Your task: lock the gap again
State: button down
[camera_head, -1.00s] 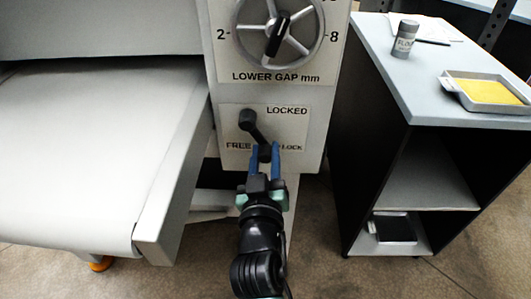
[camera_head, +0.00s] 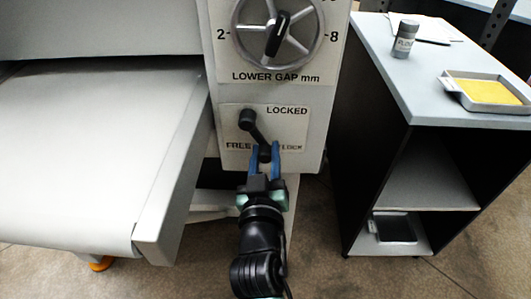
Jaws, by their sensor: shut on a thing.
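The lock lever (camera_head: 256,132) is black and sits on the machine's front panel, on a plate (camera_head: 230,118) marked LOCKED at upper right, FREE at left and LOCK at right. It slants down and right from its round upper end to a lower knob. My gripper (camera_head: 264,152) has its blue fingers on either side of the lower knob and is shut on it. The fingers partly cover the lower lettering. The gap dial (camera_head: 277,32) above is a spoked wheel labelled LOWER GAP mm, with a black pointer tilted slightly right of upright.
The pale sheeter bed (camera_head: 90,150) with its side rail (camera_head: 175,190) lies left of my arm. A cart (camera_head: 400,70) at right carries a grey flour shaker (camera_head: 404,40) and a yellow-filled tray (camera_head: 488,91). Floor shows between machine and cart.

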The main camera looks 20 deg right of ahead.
jog(key=shift+r, duration=0.1)
dwell(0.4)
jog(key=n+p, duration=0.1)
jog(key=p, duration=0.1)
jog(key=d+r+n+p, duration=0.1)
jog(key=shift+s+r+p, duration=0.1)
jog(key=shift+s+p, duration=0.15)
jog(key=shift+p, duration=0.1)
jog(key=n+p, duration=0.1)
jog(key=d+r+n+p, duration=0.1)
jog(key=p, duration=0.1)
jog(key=n+p, duration=0.1)
jog(key=n, duration=0.1)
jog(key=shift+s+d+r, duration=0.15)
jog(key=shift+s+r, duration=0.15)
jog(key=shift+r, duration=0.1)
jog(key=n+p, duration=0.1)
jog(key=r+n+p, duration=0.1)
jog(key=p, duration=0.1)
jog(key=shift+s+d+r+n, duration=0.1)
jog(key=shift+d+n, duration=0.15)
jog(key=shift+n, duration=0.05)
jog(key=shift+s+d+r+n+p, duration=0.1)
jog(key=shift+r+n+p, duration=0.3)
jog(key=shift+n+p, duration=0.4)
jog(key=shift+d+r+n+p, duration=0.1)
jog(key=shift+r+n+p, duration=0.4)
jog(key=shift+n, duration=0.4)
jog(key=c, duration=0.6)
grip_release()
